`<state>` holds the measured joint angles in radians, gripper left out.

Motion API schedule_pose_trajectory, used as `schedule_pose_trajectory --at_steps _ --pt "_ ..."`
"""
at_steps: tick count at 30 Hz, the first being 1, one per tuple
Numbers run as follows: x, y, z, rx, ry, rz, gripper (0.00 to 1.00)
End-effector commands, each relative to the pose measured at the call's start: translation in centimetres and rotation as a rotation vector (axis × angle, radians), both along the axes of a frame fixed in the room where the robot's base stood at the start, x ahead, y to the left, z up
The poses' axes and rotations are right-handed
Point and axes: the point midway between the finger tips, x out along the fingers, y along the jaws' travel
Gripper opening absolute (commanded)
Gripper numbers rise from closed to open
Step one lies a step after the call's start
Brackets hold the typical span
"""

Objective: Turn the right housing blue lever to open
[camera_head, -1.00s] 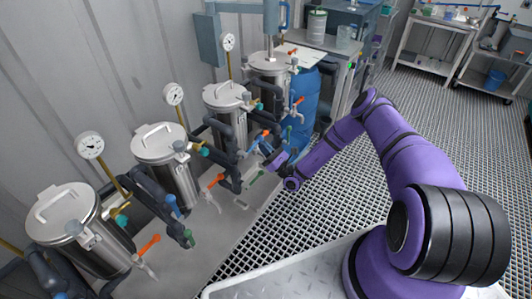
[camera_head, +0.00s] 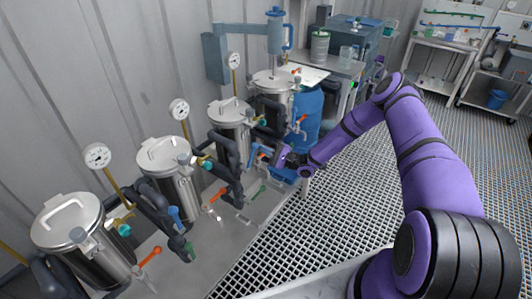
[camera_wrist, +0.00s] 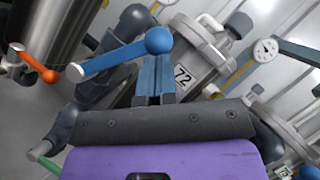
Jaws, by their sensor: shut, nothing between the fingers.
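A blue lever (camera_wrist: 112,58) with a ball end shows in the wrist view, running from the ball down to the left. My gripper (camera_wrist: 156,62) is shut and empty, its blue fingertips just below the ball end; I cannot tell whether they touch it. A steel vessel (camera_wrist: 190,62) marked 72 stands behind them. In the head view my gripper (camera_head: 262,153) is beside the dark pipework right of the third vessel from the front (camera_head: 232,125). The lever is hard to separate from the blue fingers there.
Several steel vessels with gauges stand along the wall at left. An orange lever (camera_wrist: 38,66) is left of the blue lever in the wrist view. A blue drum (camera_head: 308,115) stands behind my gripper. The grated floor (camera_head: 350,205) at right is open.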

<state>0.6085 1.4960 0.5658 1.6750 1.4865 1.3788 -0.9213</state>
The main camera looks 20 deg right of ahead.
Motion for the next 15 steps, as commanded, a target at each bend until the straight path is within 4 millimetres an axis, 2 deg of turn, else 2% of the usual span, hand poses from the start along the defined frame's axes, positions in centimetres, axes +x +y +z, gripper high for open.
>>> schedule_pose_trajectory --at_steps 6,15 --pt "-0.8 1.2 1.5 -0.161 -0.117 0.002 0.00" --pt "-1.9 2.6 2.6 -0.332 -0.243 0.001 0.00"
